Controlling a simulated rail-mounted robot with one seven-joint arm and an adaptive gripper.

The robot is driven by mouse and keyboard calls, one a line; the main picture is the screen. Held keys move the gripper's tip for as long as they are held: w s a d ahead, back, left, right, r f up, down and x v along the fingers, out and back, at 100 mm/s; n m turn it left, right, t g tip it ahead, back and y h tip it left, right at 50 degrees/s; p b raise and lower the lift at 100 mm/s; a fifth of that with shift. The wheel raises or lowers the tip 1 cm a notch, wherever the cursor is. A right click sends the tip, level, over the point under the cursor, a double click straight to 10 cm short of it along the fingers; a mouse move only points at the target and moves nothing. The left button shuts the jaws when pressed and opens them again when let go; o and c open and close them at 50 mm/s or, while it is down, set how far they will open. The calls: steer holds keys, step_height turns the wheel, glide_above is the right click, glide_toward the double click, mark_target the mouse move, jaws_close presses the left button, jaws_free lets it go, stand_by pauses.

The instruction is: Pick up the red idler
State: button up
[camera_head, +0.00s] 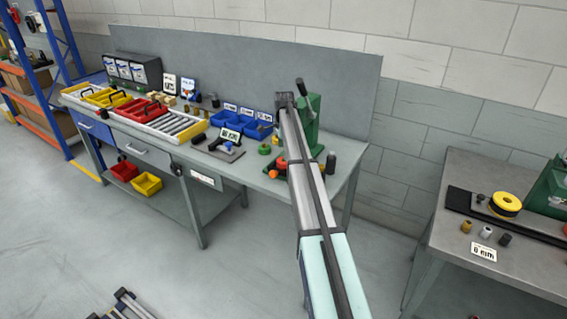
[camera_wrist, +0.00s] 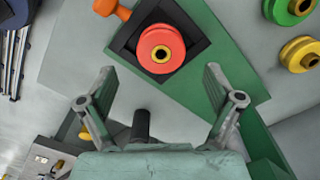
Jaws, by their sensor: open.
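The red idler (camera_wrist: 151,42) shows in the upper middle of the wrist view as a round red-orange roller with a brass hub. It rests on a dark square block (camera_wrist: 126,48) over a green base. My gripper (camera_wrist: 160,76) is open, its two fingers spread left and right below the idler in the picture. Nothing is between the fingers, and they appear apart from the idler. In the head view a small red piece (camera_head: 282,163) shows beside my arm, near the green press (camera_head: 311,112).
In the wrist view an orange knob (camera_wrist: 112,9) is left of the idler; a green roller (camera_wrist: 283,13) and a yellow roller (camera_wrist: 298,52) lie to the right. Blue bins (camera_head: 230,118) and a roller tray (camera_head: 178,125) occupy the bench. A second table (camera_head: 455,220) stands right.

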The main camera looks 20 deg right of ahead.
mark_target(284, 163)
step_height(284, 163, down, 4)
steer(key=shift+f+p, duration=0.15)
steer(key=shift+p, duration=0.65)
steer(key=shift+a, duration=0.1)
steer(key=c, duration=1.6)
steer(key=shift+c, duration=0.6)
steer(key=shift+w+r, duration=0.1)
steer(key=shift+r, duration=0.1)
